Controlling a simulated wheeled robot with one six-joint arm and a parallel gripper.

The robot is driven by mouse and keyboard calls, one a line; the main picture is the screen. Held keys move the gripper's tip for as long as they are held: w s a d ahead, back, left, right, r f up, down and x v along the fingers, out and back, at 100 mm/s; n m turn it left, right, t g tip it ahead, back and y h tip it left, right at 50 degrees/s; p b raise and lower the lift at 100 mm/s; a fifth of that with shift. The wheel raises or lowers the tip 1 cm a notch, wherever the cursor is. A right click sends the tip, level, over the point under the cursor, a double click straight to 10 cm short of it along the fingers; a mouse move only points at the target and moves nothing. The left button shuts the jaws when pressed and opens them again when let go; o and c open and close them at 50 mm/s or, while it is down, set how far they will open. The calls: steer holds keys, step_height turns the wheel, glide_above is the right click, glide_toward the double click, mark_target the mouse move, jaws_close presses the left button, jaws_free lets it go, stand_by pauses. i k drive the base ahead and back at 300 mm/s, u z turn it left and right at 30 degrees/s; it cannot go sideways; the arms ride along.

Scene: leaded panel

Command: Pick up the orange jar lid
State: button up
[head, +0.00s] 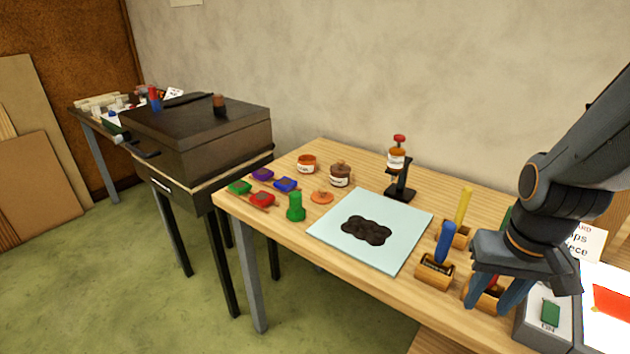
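The orange jar lid (321,197) is a small round disc with a raised knob. It lies on the wooden table, just left of the pale blue mat and right of the green peg-shaped object. An open-looking orange jar (306,164) with a white label stands behind it. My gripper (493,300) is at the right, far from the lid, pointing down over the front right of the table. Its two blue-grey fingers are apart, with part of a wooden holder visible between them. It partly hides that holder.
The pale blue mat (405,214) bears a dark blob. A green object (296,207), several coloured pieces and a brown jar (340,174) surround the lid. A dark stand (401,187) holds another jar. Wooden holders with coloured handles (435,268) stand near my gripper.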

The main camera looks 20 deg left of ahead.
mark_target(322, 196)
steer(key=u, duration=0.5)
steer(key=k, duration=0.6)
steer(key=u, duration=1.25)
steer(key=i, duration=1.4)
steer(key=z, duration=0.7)
steer(key=i, duration=0.9)
steer(key=z, duration=0.15)
